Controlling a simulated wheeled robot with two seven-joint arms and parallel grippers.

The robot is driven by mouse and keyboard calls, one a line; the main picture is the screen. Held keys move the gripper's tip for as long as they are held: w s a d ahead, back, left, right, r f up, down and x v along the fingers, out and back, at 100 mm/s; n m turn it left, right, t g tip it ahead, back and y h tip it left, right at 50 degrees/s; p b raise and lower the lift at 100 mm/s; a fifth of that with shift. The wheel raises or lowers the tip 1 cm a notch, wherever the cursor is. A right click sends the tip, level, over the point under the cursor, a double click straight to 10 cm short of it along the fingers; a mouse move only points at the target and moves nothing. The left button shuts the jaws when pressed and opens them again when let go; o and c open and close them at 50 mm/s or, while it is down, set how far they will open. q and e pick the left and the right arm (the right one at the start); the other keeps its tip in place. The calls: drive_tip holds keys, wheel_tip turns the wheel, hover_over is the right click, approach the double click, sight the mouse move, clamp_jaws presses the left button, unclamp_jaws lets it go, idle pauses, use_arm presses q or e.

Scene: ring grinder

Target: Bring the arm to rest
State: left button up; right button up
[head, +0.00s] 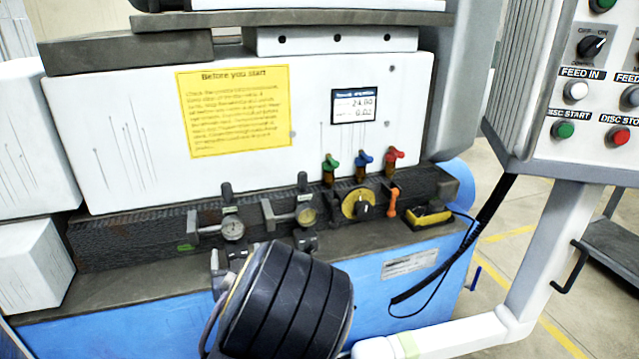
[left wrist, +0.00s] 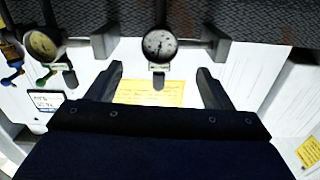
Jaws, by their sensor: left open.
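My left arm comes up at the bottom middle of the head view, its dark ribbed wrist (head: 285,305) in front of the machine's blue base. The wrist largely hides the gripper in that view. In the left wrist view, my left gripper (left wrist: 160,78) is open, its two dark fingers apart with nothing held between them. A dial gauge (left wrist: 159,45) shows just beyond the gap between the fingers; it also shows in the head view (head: 232,229). I cannot tell how far the fingers are from it. My right gripper is not in view.
A second dial gauge (head: 306,216), coloured valves (head: 361,160) and a yellow-black pendant (head: 428,216) line the machine's dark ledge. A yellow notice (head: 233,110) and a small display (head: 353,105) are on the white panel. A control box (head: 590,100) stands at right; floor shows beyond.

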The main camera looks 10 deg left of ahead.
use_arm(q)
drive_tip(key=s+d+f+n+g+h, duration=0.25)
drive_tip(key=s+f+g+h, duration=0.35)
drive_tip(key=f, duration=0.4)
drive_tip(key=s+d+r+m+g+h, duration=0.1)
drive_tip(key=s+d+r+m+h, duration=0.1)
drive_tip(key=s, duration=0.5)
drive_tip(key=s+d+r+m+g+h, duration=0.1)
drive_tip(key=s+d+r+m+h, duration=0.1)
drive_tip(key=s, duration=0.6)
drive_tip(key=s+d+r+m+g+h, duration=0.1)
drive_tip(key=s+d+r+m+h, duration=0.1)
drive_tip(key=s, duration=0.5)
wheel_tip(320, 180, up, 3)
drive_tip(key=d+h, duration=0.1)
drive_tip(key=d, duration=0.1)
drive_tip(key=shift+s+d+r+g, duration=0.15)
drive_tip(key=shift+s+d+g, duration=0.05)
drive_tip(key=shift+d+g, duration=0.2)
drive_tip(key=shift+m, duration=0.25)
